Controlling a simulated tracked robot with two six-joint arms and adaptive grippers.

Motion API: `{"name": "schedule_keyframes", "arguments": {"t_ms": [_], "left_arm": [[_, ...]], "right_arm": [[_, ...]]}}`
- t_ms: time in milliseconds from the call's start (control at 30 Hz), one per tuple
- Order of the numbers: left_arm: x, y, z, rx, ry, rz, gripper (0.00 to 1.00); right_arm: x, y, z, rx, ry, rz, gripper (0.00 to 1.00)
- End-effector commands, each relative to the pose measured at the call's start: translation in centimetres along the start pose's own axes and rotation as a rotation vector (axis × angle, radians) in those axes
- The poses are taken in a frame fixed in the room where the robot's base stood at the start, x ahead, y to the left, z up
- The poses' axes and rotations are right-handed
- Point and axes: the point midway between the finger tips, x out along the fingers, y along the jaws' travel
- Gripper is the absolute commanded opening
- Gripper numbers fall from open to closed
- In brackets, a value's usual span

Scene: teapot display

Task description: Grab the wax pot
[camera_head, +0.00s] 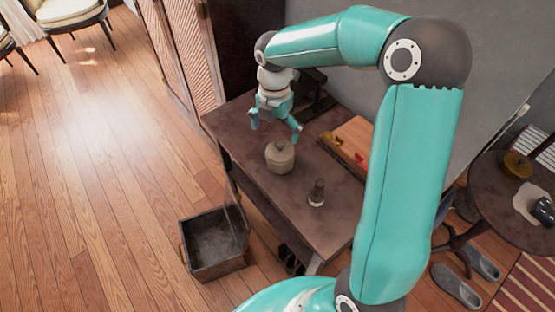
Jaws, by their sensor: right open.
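A round beige lidded pot (280,158), which looks like the wax pot, stands upright on the dark wooden table (240,150). A small knob sits on top of its lid. My right gripper (276,131) points down with its fingers spread. It is empty and appears above and slightly behind the pot, apart from it as far as I can tell. My left gripper does not show.
A small dark-topped item with a pale base (317,194) stands to the pot's right. A wooden tray (350,144) with red pieces lies behind it. An open dark crate (217,243) sits on the floor. A round table (510,208) stands at right.

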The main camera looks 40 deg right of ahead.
Motion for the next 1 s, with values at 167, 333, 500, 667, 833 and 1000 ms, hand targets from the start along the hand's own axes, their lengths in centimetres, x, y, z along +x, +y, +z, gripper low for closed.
{"name": "schedule_keyframes", "arguments": {"t_ms": [167, 333, 500, 667, 833, 1000], "left_arm": [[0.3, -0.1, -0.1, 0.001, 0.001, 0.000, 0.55], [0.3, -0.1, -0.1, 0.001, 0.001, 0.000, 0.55], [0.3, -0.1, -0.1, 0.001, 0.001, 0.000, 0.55], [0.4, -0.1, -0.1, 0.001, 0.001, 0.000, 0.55], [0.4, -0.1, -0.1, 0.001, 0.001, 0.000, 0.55], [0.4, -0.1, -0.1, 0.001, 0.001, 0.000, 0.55]], "right_arm": [[3.1, -0.9, 0.4, 0.021, 0.002, -0.003, 1.00], [4.1, -1.2, 0.6, 0.027, 0.002, -0.001, 1.00], [5.7, -1.5, 0.6, 0.027, 0.003, -0.005, 1.00], [8.1, -1.7, 0.6, 0.028, 0.003, -0.005, 1.00], [9.3, -1.6, 0.5, 0.027, 0.002, -0.001, 1.00], [9.3, -1.5, 0.5, 0.026, 0.001, 0.000, 1.00]]}}
